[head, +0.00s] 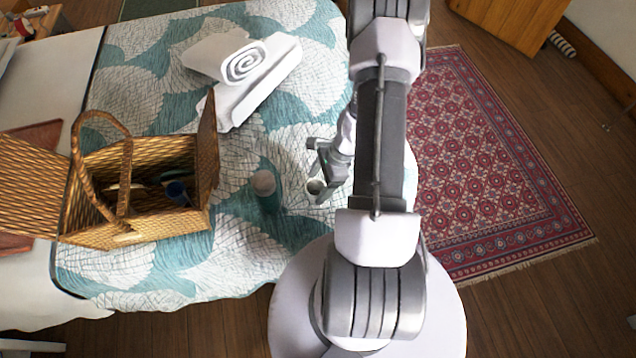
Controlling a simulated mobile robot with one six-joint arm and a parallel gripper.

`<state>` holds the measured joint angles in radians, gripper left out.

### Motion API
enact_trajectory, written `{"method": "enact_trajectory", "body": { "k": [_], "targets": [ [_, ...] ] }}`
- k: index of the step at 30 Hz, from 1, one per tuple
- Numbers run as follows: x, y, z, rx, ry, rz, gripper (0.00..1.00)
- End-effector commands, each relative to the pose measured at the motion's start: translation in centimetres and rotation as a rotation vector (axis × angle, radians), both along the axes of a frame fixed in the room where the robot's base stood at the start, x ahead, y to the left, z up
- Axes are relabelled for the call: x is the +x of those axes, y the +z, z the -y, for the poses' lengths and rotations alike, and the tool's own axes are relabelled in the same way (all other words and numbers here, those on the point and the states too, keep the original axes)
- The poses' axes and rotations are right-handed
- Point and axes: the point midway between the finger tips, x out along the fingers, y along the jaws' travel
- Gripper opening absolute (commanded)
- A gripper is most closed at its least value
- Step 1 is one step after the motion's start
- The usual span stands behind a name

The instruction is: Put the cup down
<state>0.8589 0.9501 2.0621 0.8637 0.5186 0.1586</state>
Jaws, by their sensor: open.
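The arm and fingers hide part of the cup's surroundings. I cannot tell whether a finger touches it or whether its base rests fully on the quilt.
An open wicker basket (150,160) with items inside is further left. Rolled and folded white towels (262,95) lie behind. A red patterned rug (490,165) covers the floor at right.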

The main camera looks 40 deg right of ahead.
Motion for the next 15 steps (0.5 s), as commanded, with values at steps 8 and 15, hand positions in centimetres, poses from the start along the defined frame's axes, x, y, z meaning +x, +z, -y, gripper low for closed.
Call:
{"method": "enact_trajectory", "body": {
  "k": [8,15],
  "targets": [
    [-0.5,3.6,1.0,-0.003,-0.002,0.003,0.73],
    [-1.8,9.6,3.2,-0.002,-0.002,0.002,0.73]
  ]
}}
